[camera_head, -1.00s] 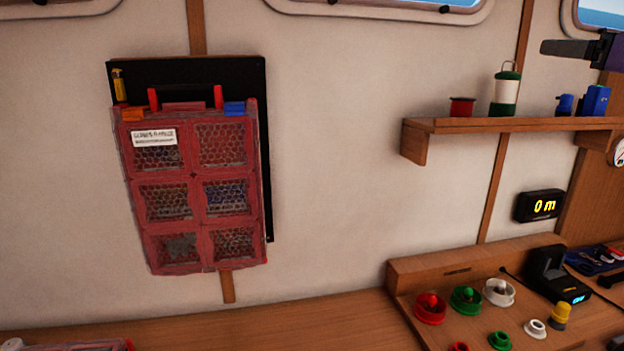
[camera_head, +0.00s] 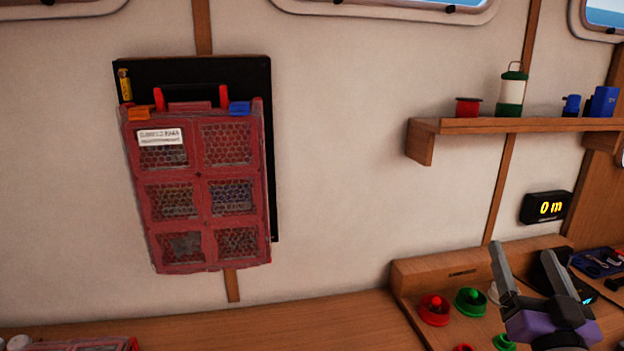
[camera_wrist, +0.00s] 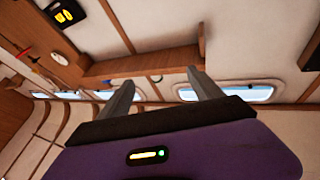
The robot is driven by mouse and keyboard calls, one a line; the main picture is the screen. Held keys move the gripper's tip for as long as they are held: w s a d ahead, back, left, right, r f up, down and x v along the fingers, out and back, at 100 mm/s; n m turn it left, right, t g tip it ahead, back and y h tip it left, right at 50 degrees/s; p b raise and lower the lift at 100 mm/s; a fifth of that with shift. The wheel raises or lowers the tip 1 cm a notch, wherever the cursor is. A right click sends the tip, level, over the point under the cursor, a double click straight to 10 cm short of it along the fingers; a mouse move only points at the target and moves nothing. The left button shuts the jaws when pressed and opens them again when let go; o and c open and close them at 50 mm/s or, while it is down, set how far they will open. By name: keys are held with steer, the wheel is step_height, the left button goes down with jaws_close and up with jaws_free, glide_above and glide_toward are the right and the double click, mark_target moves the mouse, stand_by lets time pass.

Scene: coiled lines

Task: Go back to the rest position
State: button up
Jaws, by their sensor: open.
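My gripper (camera_head: 535,274) is at the lower right of the head view, in front of the wooden bench panel. Its two grey fingers are spread apart and point up, with nothing between them. In the wrist view the fingers (camera_wrist: 160,96) are also apart and empty. Behind them the wrist view shows the wooden wall shelf (camera_wrist: 145,66) and the windows. The gripper hides part of the panel and of the black device (camera_head: 548,268) there.
A red mesh organiser (camera_head: 196,190) hangs on a black board on the wall. The shelf (camera_head: 520,126) holds a red spool (camera_head: 467,107), a lantern (camera_head: 511,90) and blue items. A depth display (camera_head: 546,207) is below. Red (camera_head: 434,310) and green (camera_head: 470,302) knobs stand on the panel. The bench middle is clear.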

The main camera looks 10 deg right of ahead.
steer(key=s+a+f+n+g+y, duration=0.2)
steer(key=s+a+f, duration=0.5)
steer(key=s, duration=0.4)
steer(key=s+a+f+n+g+y, duration=0.2)
steer(key=s+a+f, duration=0.5)
steer(key=s, duration=0.5)
steer(key=s+a+f+n+g+y, duration=0.1)
steer(key=s+a+f+y, duration=0.2)
steer(key=s+a+f, duration=0.4)
steer(key=s+f, duration=0.1)
steer(key=s, duration=0.3)
steer(key=shift+s+f+n+g+y, duration=0.25)
steer(key=shift+s+n+g+y, duration=0.05)
steer(key=shift+s+n+g, duration=0.1)
